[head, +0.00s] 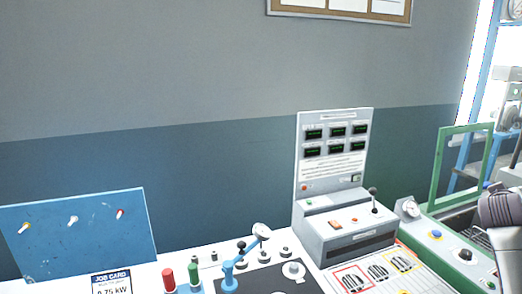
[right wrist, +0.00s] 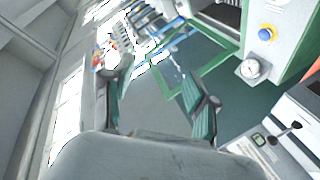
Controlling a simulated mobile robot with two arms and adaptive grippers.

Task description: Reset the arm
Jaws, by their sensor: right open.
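My right arm (head: 503,225) stands at the right edge of the head view, raised beside the green machine; its gripper is outside that picture. In the right wrist view my right gripper (right wrist: 152,82) has its two fingers wide apart with nothing between them. The view is tilted, with floor and machines beyond the fingers. My left gripper and left arm are not in either view.
The white bench carries a grey control panel (head: 334,155), a blue lever fixture (head: 230,275), red (head: 168,279) and green (head: 194,277) cylinders, and a job card (head: 111,282). A blue board (head: 75,245) stands left. A green frame (head: 442,170) rises at right.

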